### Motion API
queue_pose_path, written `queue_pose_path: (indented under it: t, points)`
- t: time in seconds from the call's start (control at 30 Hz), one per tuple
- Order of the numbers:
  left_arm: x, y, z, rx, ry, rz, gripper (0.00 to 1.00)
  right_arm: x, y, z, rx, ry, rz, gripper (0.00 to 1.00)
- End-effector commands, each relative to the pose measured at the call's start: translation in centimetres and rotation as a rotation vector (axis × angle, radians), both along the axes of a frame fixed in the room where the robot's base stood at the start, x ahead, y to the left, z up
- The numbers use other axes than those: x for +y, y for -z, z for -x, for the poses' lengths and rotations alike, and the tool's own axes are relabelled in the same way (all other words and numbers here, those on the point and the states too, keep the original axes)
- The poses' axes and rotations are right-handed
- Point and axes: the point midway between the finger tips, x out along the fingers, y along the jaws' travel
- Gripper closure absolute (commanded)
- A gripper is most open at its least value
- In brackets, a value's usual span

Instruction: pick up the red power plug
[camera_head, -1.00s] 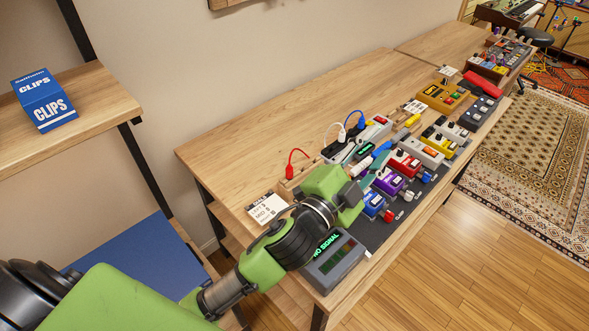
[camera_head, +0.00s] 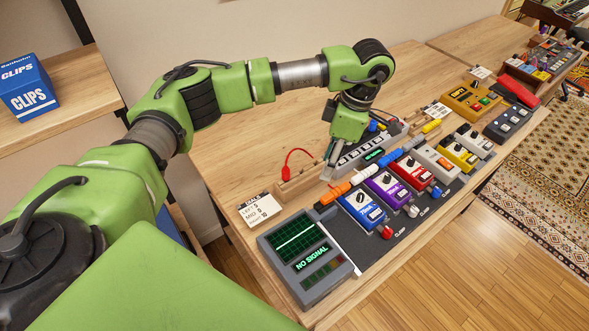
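The red power plug (camera_head: 286,173) stands at the left end of the pedal row, its red cord looping up and to the right. It sits at a small wooden block (camera_head: 298,187). My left gripper (camera_head: 329,172) points down just right of the plug, apart from it, beside the near end of the grey power strip (camera_head: 366,152). Its fingers are small and seen edge-on, so I cannot tell if they are open. A blue plug (camera_head: 373,126) shows behind the gripper at the strip. The white plug is hidden. My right gripper is not in view.
A grey meter reading NO SIGNAL (camera_head: 306,258) and a white card (camera_head: 260,210) lie at the near end. Pedals, including a blue one (camera_head: 362,208), line the dark mat on the right. The wooden tabletop (camera_head: 236,150) behind the red plug is clear.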

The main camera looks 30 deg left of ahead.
Motion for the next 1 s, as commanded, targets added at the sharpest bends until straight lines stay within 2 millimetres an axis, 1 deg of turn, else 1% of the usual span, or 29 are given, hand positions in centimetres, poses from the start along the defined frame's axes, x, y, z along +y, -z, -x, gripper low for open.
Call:
queue_pose_path:
  t: [0.03, 0.1, 0.2, 0.27, 0.5, 0.6, 0.7, 0.83, 0.93, 1.0]
  points:
    - [2.5, -1.4, -0.5, -0.003, -0.019, -0.078, 0.65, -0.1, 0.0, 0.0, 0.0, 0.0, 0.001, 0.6]
    - [4.8, -2.6, -0.6, 0.001, -0.038, -0.153, 0.65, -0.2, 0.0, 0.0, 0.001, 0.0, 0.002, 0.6]
    - [6.5, -3.0, -0.5, 0.008, -0.053, -0.205, 0.65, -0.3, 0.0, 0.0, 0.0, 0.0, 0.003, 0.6]
    - [6.9, -2.5, -0.4, 0.011, -0.056, -0.213, 0.65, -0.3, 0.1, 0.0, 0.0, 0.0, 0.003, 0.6]
    - [8.5, 1.7, 0.4, 0.014, -0.055, -0.211, 0.65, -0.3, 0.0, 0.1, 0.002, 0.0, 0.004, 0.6]
    - [9.1, 2.9, 0.6, 0.012, -0.055, -0.211, 0.65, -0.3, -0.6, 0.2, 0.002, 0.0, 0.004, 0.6]
    - [9.4, 3.8, 0.7, 0.009, -0.055, -0.211, 0.65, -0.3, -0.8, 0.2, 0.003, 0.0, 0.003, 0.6]
    - [9.7, 4.4, 0.8, 0.01, -0.055, -0.211, 0.65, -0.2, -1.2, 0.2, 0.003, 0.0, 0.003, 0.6]
    - [10.4, 5.3, 1.0, 0.012, -0.056, -0.212, 0.65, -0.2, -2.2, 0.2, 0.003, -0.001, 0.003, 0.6]
    - [10.9, 6.2, 1.2, 0.014, -0.055, -0.21, 0.65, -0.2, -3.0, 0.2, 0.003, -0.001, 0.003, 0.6]
